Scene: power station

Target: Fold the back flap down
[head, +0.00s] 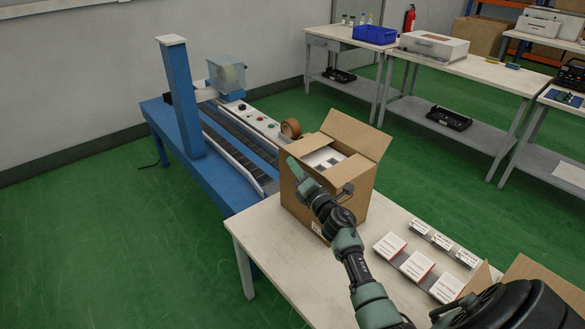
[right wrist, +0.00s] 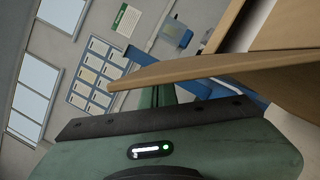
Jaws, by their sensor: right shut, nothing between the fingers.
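The open cardboard box (head: 352,205) stands upright on the pale table, with white packs (head: 323,157) inside. A wide flap (head: 357,132) stands up along its far side. My right gripper (head: 291,166) is at the upper left part of the box, its arm crossing in front of the box from the lower right. In the right wrist view, its closed fingers (right wrist: 164,94) are partly hidden behind the edge of a cardboard flap (right wrist: 195,70). Nothing is held; whether the fingers touch the flap cannot be told. My left gripper is out of view.
The blue conveyor (head: 182,160) with a tape roll (head: 290,129) lies behind and left of the box. Several small white packs (head: 417,265) lie right of it on the table (head: 270,245). Another open carton (head: 540,275) is at the lower right. The table's left front is clear.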

